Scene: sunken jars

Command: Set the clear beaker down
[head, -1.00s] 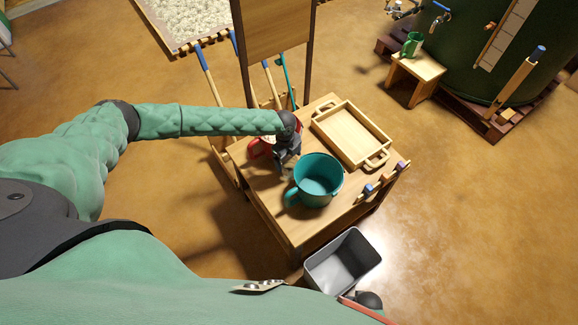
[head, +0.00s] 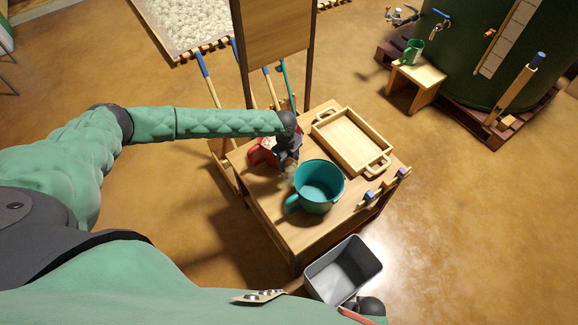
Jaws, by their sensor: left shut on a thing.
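My left gripper (head: 287,168) reaches in from the left over the wooden table (head: 297,232) and points down. It is shut on the clear beaker (head: 288,175), which is small, see-through and mostly hidden by the gripper. I cannot tell whether the beaker's base touches the tabletop. It is just left of a big teal pot with a handle (head: 320,187).
A red item (head: 262,151) stands close behind the left gripper, partly covered. An empty wooden tray with handles (head: 379,163) lies at the table's back right. A grey bin (head: 343,270) stands on the floor in front. Bare tabletop shows along the front edge.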

